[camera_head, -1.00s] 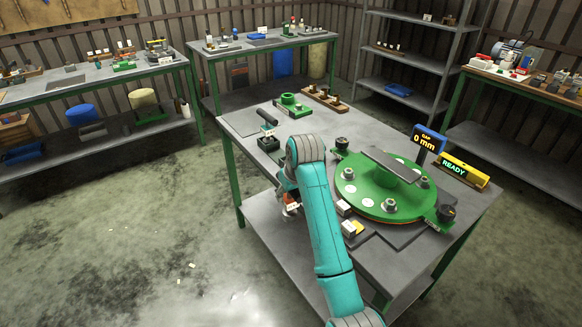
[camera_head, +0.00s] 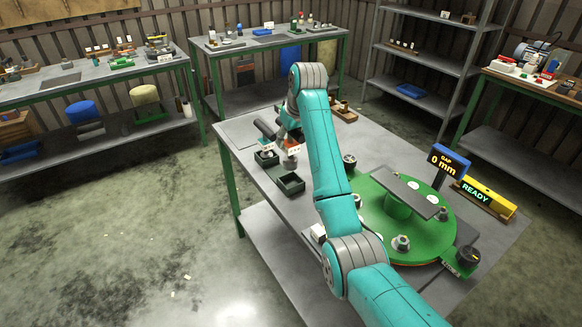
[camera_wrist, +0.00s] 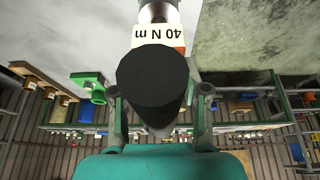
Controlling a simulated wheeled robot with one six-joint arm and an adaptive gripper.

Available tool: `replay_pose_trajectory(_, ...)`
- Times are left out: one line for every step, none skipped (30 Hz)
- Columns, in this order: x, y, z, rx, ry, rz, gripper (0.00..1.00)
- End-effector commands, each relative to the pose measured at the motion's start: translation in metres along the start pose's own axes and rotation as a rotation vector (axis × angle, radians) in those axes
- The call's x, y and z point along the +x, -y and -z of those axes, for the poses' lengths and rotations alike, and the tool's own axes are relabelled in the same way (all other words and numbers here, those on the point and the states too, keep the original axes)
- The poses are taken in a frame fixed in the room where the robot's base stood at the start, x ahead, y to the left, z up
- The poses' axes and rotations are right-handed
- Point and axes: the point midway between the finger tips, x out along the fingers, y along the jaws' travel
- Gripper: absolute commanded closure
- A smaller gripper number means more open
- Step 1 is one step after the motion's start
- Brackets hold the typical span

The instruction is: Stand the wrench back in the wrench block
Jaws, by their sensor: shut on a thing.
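My gripper (camera_head: 287,132) is shut on the wrench (camera_wrist: 153,85). In the wrist view the wrench's black rounded handle end sits between the fingers, with a white "40 N m" label below its grip. In the head view the wrench (camera_head: 290,161) hangs roughly upright, its label showing under the fingers. A dark green open-topped block (camera_head: 290,184) stands on the table just in front of it and looks empty. Another dark green block (camera_head: 266,160) with a label and a dark cylindrical handle is just left of the wrench. The wrench's lower end is too small to judge for contact.
The green round disc (camera_head: 430,226) with upright nuts and a grey bar fills the right of the table. A wooden rack (camera_head: 343,111) is at the back.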

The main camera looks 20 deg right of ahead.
Motion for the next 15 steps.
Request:
replay_pose_trajectory(0.007, 0.0, -0.003, 0.0, 0.0, 0.0, 1.0)
replay_pose_trajectory(0.012, 0.0, -0.006, 0.0, 0.001, 0.0, 1.0)
replay_pose_trajectory(0.019, 0.0, -0.008, 0.0, 0.001, 0.0, 1.0)
replay_pose_trajectory(0.023, 0.0, -0.01, 0.0, 0.0, 0.0, 1.0)
replay_pose_trajectory(0.028, 0.0, -0.012, 0.0, 0.0, 0.0, 1.0)
replay_pose_trajectory(0.034, 0.001, -0.015, 0.0, 0.0, 0.0, 1.0)
replay_pose_trajectory(0.037, 0.001, -0.016, 0.0, 0.0, 0.0, 1.0)
replay_pose_trajectory(0.04, 0.0, -0.017, 0.0, -0.001, 0.0, 1.0)
replay_pose_trajectory(0.042, 0.0, -0.018, 0.0, -0.002, -0.001, 1.0)
replay_pose_trajectory(0.044, 0.0, -0.018, 0.0, -0.003, -0.001, 1.0)
replay_pose_trajectory(0.046, 0.0, -0.019, 0.0, -0.003, -0.001, 1.0)
replay_pose_trajectory(0.048, 0.0, -0.02, 0.0, -0.002, -0.001, 1.0)
replay_pose_trajectory(0.051, 0.001, -0.021, 0.0, -0.001, -0.001, 1.0)
replay_pose_trajectory(0.054, 0.001, -0.023, 0.0, -0.001, 0.0, 1.0)
replay_pose_trajectory(0.059, 0.001, -0.025, 0.0, 0.0, 0.0, 1.0)
